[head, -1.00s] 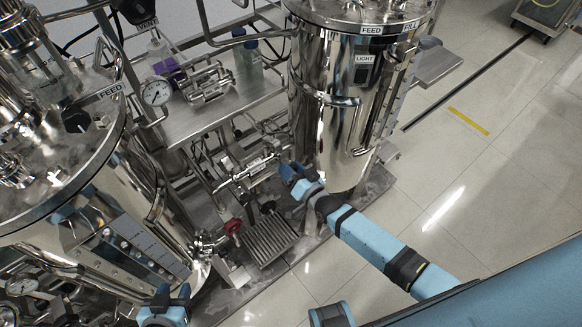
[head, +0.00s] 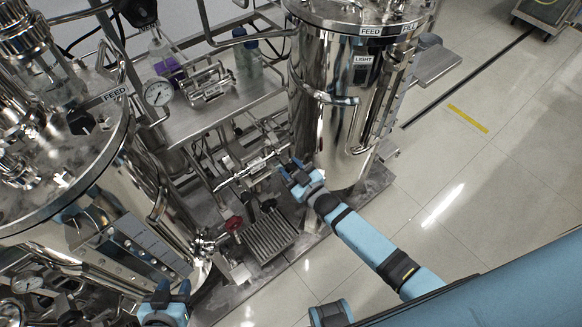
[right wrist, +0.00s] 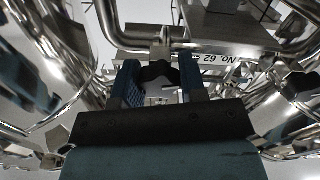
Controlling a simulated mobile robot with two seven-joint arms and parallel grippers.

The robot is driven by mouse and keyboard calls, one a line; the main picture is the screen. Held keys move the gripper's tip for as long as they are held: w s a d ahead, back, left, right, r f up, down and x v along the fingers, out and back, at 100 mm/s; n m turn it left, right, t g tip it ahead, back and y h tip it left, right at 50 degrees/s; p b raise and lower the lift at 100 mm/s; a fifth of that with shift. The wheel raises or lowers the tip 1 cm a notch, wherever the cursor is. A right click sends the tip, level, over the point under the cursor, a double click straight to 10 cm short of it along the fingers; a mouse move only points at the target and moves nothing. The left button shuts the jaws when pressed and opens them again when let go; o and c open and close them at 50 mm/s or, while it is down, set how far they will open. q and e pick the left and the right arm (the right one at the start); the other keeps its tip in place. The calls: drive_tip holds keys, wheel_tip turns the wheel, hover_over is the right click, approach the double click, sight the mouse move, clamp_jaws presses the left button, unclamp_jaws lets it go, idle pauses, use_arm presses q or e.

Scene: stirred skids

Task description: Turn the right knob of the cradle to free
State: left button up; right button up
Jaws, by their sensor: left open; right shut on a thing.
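A black lobed knob (right wrist: 158,74) sits between the two blue fingers of my right gripper (right wrist: 158,86) in the right wrist view, and the jaws are shut on it. A grey bracket rises just behind it. In the head view my right gripper (head: 289,169) is at the right end of the cradle and its labelled metal cylinder (head: 258,163), beside the tall right vessel; its fingers hide the knob there. My left gripper (head: 165,296) is open and empty at the lower left, far from the cradle. The knob's exact setting cannot be read.
Shiny vessels stand left (head: 95,190) and right (head: 345,90) of the cradle. A steel shelf (head: 190,120) with a gauge and bottles is behind. A red knob (head: 233,223) and a ribbed block (head: 270,238) sit low in front. The floor at right is open.

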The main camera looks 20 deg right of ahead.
drive_tip(key=shift+n, duration=0.7)
drive_tip(key=o, duration=0.9)
drive_tip(key=v, duration=1.4)
drive_tip(key=shift+w+b, duration=0.1)
drive_tip(key=shift+b, duration=0.2)
drive_tip(key=shift+r, duration=0.1)
drive_tip(key=s+r+m+g+h+p, duration=0.1)
drive_tip(key=s+r+g+p, duration=0.1)
drive_tip(key=s+r+p, duration=0.1)
drive_tip(key=s+a+r+m+g+h+p, duration=0.1)
drive_tip(key=s+r+m+g+p, duration=0.1)
drive_tip(key=s+r+p, duration=0.1)
drive_tip(key=s+r+m+g+h+p, duration=0.1)
drive_tip(key=s+r+m+g+p, duration=0.1)
drive_tip(key=s, duration=0.3)
drive_tip(key=shift+s+a+r+p, duration=0.1)
drive_tip(key=shift+a+r+p, duration=0.3)
drive_tip(key=shift+r, duration=0.3)
